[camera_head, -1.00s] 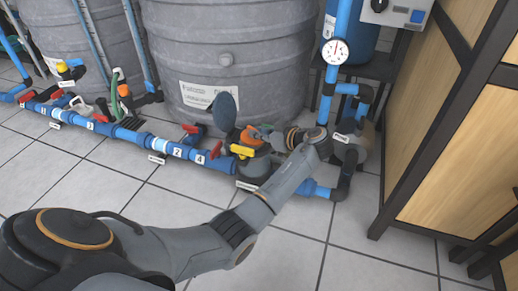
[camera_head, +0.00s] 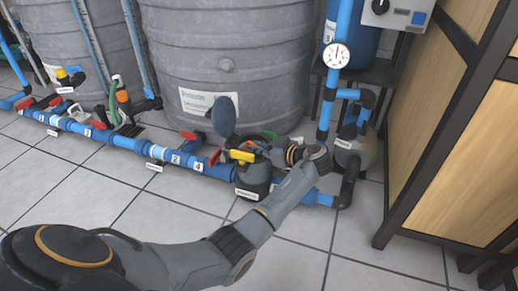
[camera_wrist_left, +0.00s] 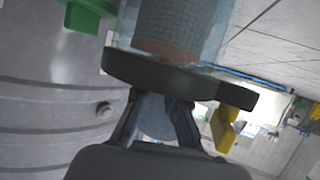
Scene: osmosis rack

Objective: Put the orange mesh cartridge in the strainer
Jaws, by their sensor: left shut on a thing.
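The strainer is a dark-rimmed unit (camera_head: 252,182) at the right end of the blue pipe line, with a round blue-grey disc (camera_head: 223,116) standing behind it. In the left wrist view it shows a black rim (camera_wrist_left: 180,76) and a clear bowl (camera_wrist_left: 215,25). A dull brownish mesh cylinder (camera_wrist_left: 165,30) shows through the bowl; it appears to be the orange mesh cartridge. My left gripper (camera_head: 250,153) is at the strainer's mouth, shut on the cartridge. The rim hides its fingertips and their contact. My right gripper is not in view.
A yellow handle (camera_head: 242,156) stands close beside my left gripper, with a red handle (camera_head: 214,157) to its left. A large grey tank (camera_head: 270,60) rises behind. A vertical blue pipe with a gauge (camera_head: 336,55) and a wooden cabinet (camera_head: 440,140) stand to the right.

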